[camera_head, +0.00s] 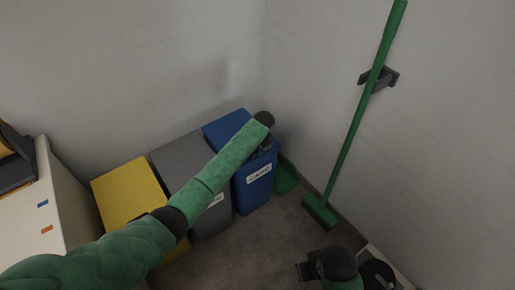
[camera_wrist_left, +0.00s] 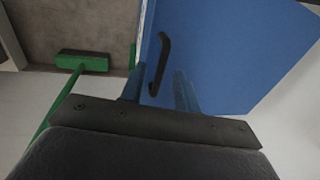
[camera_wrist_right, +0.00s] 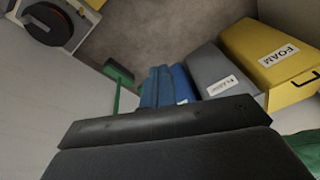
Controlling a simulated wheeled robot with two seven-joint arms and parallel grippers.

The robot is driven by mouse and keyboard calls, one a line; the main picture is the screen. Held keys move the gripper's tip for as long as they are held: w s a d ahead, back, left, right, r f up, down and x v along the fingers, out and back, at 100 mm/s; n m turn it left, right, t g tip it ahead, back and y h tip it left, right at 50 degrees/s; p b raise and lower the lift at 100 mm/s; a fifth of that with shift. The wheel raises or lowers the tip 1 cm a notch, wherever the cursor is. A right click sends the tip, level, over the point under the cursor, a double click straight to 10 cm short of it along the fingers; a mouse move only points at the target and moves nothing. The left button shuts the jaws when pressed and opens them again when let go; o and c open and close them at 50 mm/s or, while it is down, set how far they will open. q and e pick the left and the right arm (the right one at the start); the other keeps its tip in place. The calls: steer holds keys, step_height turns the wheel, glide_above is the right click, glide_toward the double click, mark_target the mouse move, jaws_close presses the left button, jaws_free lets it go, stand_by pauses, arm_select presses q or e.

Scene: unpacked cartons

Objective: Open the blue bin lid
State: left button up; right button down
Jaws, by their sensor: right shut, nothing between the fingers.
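The blue bin (camera_head: 259,192) stands at the right end of a row of bins, its lid (camera_head: 222,128) partly covered by my left arm. My left gripper (camera_head: 265,146) is over the bin's front upper edge. In the left wrist view, its two fingers stand apart in front of the blue surface (camera_wrist_left: 235,50), and a black handle (camera_wrist_left: 161,62) shows between them. I cannot tell whether they touch the handle. My right gripper (camera_head: 305,270) is shut and empty, low at the front, well apart from the bin. Its fingers (camera_wrist_right: 158,72) overlap the blue bin in the right wrist view.
A grey bin (camera_head: 180,155) and a yellow bin (camera_head: 128,193) stand to the left of the blue one. A green broom (camera_head: 350,135) leans in a wall holder (camera_head: 380,80) at right. A green dustpan (camera_head: 286,177) is beside the blue bin. Bare floor (camera_head: 255,245) lies in front.

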arm_select(q)
jaws_close()
steer(key=shift+r, duration=0.1)
